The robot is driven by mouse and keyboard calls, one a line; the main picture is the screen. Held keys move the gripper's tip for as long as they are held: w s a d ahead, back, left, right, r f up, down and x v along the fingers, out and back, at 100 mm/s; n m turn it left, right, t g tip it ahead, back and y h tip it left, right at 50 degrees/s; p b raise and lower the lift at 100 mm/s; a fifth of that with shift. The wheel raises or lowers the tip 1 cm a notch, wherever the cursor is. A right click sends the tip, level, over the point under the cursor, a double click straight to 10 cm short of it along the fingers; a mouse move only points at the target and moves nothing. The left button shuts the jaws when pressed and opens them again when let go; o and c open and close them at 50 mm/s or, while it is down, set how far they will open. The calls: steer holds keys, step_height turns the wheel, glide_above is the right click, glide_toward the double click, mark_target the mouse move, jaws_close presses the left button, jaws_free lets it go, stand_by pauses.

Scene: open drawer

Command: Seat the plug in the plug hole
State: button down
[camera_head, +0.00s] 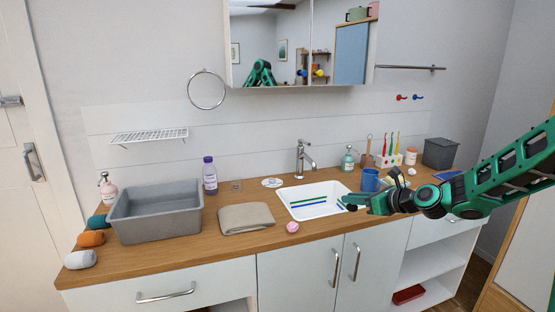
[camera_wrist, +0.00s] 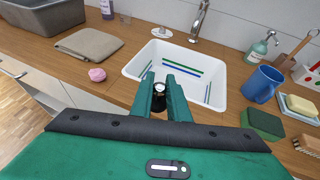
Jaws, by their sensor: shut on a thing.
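My gripper (camera_head: 352,202) is over the right front edge of the white sink (camera_head: 287,191). In the wrist view, my gripper (camera_wrist: 160,76) has its two green fingers closed around a small dark thing with a pale top (camera_wrist: 158,90), which looks like the plug. Its lower part is hidden between the fingers. The sink (camera_wrist: 217,62) lies just beyond the fingertips, with blue and green stripes inside. I cannot make out the plug hole in either view; the fingers cover part of the basin in the wrist view.
A blue mug (camera_wrist: 262,83), a green sponge block (camera_wrist: 262,123) and a soap dish (camera_wrist: 297,116) stand close on the right. The tap (camera_head: 301,158) rises behind the sink. A pink round thing (camera_wrist: 97,75) and a folded cloth (camera_wrist: 84,45) lie left.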

steer(key=f, duration=0.3)
steer(key=shift+w+d, duration=0.2)
steer(key=s+d+f+m+h, duration=0.1)
steer(key=s+d+f, duration=0.1)
steer(key=s+f, duration=0.45)
steer(key=s+d+f+h, duration=0.15)
steer(key=s+f, duration=0.25)
steer(key=f, duration=0.6)
steer(key=w+r+m+t+h, duration=0.1)
steer(key=w+r+m, duration=0.1)
steer(key=r, duration=1.1)
steer(key=shift+w+d+m+t, duration=0.35)
steer(key=shift+w+m+t, duration=0.05)
steer(key=shift+w, duration=0.15)
steer(key=shift+w, duration=0.1)
